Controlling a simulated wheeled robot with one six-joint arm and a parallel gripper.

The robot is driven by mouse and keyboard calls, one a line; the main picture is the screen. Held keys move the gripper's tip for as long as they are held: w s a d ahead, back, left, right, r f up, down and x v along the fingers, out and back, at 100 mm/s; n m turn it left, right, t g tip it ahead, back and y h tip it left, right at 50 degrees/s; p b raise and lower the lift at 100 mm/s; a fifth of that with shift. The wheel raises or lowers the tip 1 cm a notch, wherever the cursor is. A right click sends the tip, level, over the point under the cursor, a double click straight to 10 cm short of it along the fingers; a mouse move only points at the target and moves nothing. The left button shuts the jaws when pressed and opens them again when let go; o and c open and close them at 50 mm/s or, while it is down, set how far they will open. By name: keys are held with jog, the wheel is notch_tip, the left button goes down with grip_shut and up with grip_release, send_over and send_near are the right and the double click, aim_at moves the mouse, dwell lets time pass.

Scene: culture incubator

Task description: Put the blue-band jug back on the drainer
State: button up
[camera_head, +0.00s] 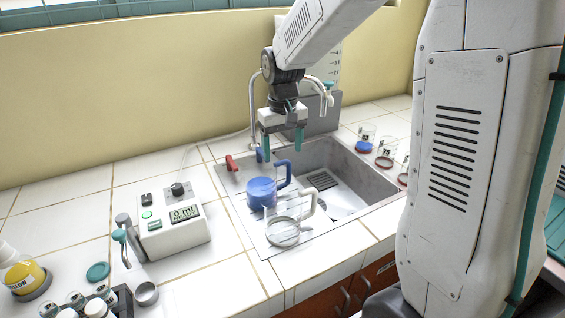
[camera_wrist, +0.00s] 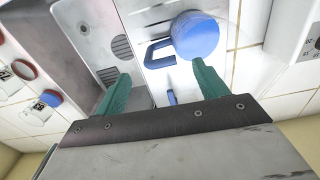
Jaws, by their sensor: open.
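The blue-band jug (camera_head: 262,193), with a blue handle, stands upright on the steel ledge (camera_head: 240,205) left of the sink basin. In the wrist view the jug (camera_wrist: 197,36) shows beyond one fingertip, its handle pointing left. My gripper (camera_head: 282,143) is open and empty above the back of the sink, behind and above the jug, not touching it. It also shows in the wrist view (camera_wrist: 160,82) with its green fingers apart. I cannot tell which steel surface is the drainer.
A clear jug with a white handle (camera_head: 284,232) stands in front of the blue one. A tap (camera_head: 254,110) rises behind the sink (camera_head: 375,178). Several banded beakers (camera_head: 384,160) stand right of the basin. A display device (camera_head: 172,226) sits on the left counter.

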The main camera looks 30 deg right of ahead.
notch_tip(320, 180, up, 4)
jog(key=shift+s+r, duration=0.1)
jog(key=shift+r, duration=0.15)
jog(key=s+a+r, duration=0.1)
jog(key=s, duration=1.3)
jog(key=s+a+r+t, duration=0.1)
jog(key=s+a+r, duration=0.1)
jog(key=s, duration=1.3)
jog(key=shift+a+r, duration=0.25)
jog(key=shift+r, duration=0.05)
jog(key=shift+w, duration=0.1)
